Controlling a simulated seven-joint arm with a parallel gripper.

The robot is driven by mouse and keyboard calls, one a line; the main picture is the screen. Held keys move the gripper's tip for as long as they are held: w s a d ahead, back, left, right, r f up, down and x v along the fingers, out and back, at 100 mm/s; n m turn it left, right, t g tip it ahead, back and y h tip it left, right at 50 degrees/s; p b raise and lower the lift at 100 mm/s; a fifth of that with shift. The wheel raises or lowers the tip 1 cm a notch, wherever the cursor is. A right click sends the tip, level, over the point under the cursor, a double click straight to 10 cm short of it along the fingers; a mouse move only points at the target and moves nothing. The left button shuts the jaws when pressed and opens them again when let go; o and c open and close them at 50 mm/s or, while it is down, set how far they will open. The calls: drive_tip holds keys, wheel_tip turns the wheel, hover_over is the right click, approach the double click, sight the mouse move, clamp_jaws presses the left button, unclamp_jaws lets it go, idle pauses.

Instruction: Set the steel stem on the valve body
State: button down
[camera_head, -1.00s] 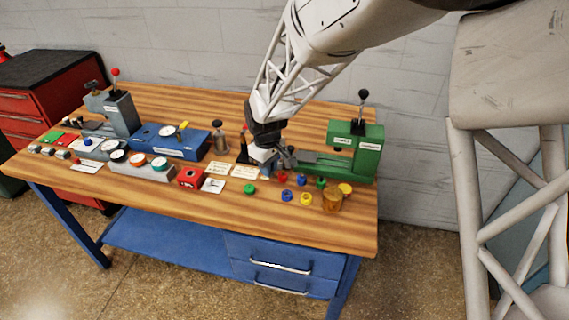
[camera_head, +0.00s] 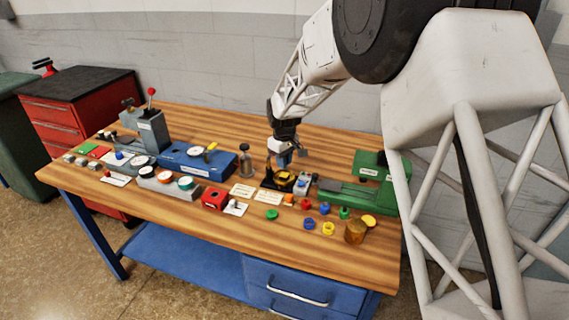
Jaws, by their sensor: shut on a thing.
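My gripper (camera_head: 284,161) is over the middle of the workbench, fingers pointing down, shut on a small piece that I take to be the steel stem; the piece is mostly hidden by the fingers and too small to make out. Just below is a small dark fixture (camera_head: 269,183) with a yellow-orange part (camera_head: 284,177) in it, likely the valve body, though I cannot be sure. Whether the held piece touches it or hangs above it, I cannot tell.
Colored caps, an amber jar (camera_head: 355,232) and white cards lie near the front. The bench's front strip is clear.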

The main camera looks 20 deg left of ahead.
drive_tip(key=shift+f, duration=0.1)
idle(0.3)
drive_tip(key=shift+f, duration=1)
drive_tip(key=shift+f, duration=0.6)
idle(2.5)
drive_tip(key=c, duration=0.6)
unclamp_jaws()
drive_tip(key=shift+r, duration=0.15)
drive_tip(key=shift+r, duration=3.6)
